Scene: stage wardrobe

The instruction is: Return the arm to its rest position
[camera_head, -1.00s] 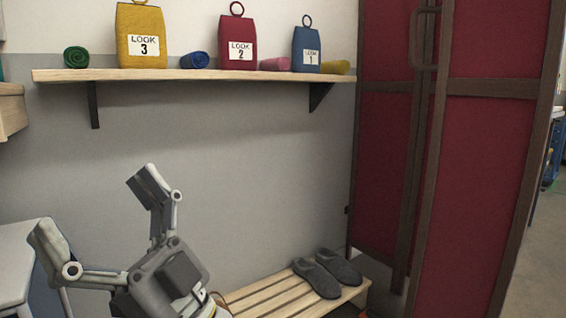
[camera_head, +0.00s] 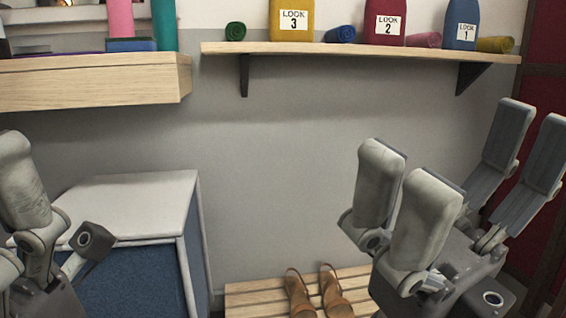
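My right gripper (camera_head: 458,160) is large in the right half of the view, fingers pointing up and spread wide apart. It is open, with nothing between the fingers. My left gripper (camera_head: 50,225) shows only in part at the lower left edge, in front of a white-topped cabinet. One grey finger points up; the rest is cut off by the frame, so I cannot tell whether it is open or shut. Neither gripper visibly holds anything.
The white-topped cabinet (camera_head: 135,195) stands at left, below a wooden shelf (camera_head: 100,85). A slatted bench (camera_head: 255,298) bears brown sandals (camera_head: 333,292). A wall shelf (camera_head: 350,52) holds bags labelled LOOK and rolled cloths. The grey wall between is clear.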

